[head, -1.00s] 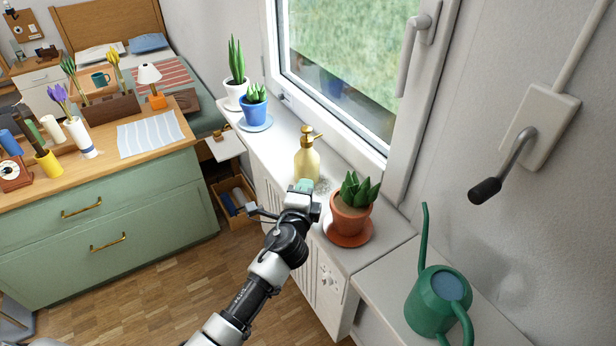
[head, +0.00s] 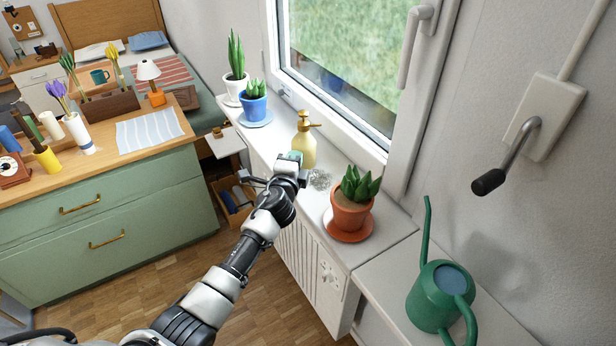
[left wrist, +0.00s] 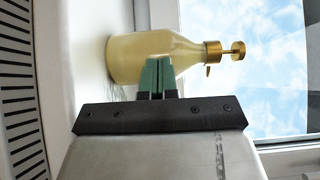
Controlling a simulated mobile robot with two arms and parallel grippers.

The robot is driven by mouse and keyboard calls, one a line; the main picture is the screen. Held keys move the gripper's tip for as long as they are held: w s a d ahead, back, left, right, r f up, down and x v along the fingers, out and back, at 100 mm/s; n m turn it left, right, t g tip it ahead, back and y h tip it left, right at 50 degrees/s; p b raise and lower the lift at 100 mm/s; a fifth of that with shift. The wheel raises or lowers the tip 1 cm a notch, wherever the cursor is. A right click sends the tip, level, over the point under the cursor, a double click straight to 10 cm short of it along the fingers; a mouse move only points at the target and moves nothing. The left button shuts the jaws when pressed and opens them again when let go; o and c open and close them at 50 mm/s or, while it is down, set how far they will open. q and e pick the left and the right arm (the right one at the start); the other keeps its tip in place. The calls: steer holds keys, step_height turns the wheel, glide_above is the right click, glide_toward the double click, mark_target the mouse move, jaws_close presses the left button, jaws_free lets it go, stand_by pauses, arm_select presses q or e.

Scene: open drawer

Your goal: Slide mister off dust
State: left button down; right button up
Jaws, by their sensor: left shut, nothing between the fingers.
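The mister (head: 304,146) is a pale yellow bottle with a brass spray top, upright on the white windowsill near the window frame. In the left wrist view the mister (left wrist: 140,50) appears sideways, right at my fingertips. A grey patch of dust (head: 320,179) lies on the sill just right of the mister, toward the terracotta pot. My left gripper (head: 290,160) is shut and empty, its green fingertips against or very near the mister's side; the fingers also show in the left wrist view (left wrist: 157,76). My right gripper is not in view.
A terracotta pot (head: 351,212) with a succulent stands on the sill to the right. A blue pot (head: 253,107) and a white pot (head: 235,88) stand farther left. A green watering can (head: 440,297) is at the lower right. The sill between blue pot and mister is clear.

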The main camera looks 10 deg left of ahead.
arm_select(q)
steer(key=w+a, duration=0.1)
steer(key=a, duration=0.1)
steer(key=w+a+b, duration=0.1)
steer(key=w, duration=0.1)
steer(key=shift+w+a+f, duration=0.2)
steer(key=shift+w+a, duration=0.1)
steer(key=shift+a, duration=0.1)
steer(key=shift+w+a+r, duration=0.1)
steer(key=shift+w+r, duration=0.05)
steer(key=shift+w, duration=0.05)
steer(key=shift+w+a, duration=0.1)
steer(key=shift+a, duration=0.1)
steer(key=shift+d, duration=0.2)
steer(key=shift+a, duration=0.1)
steer(key=shift+s, duration=0.2)
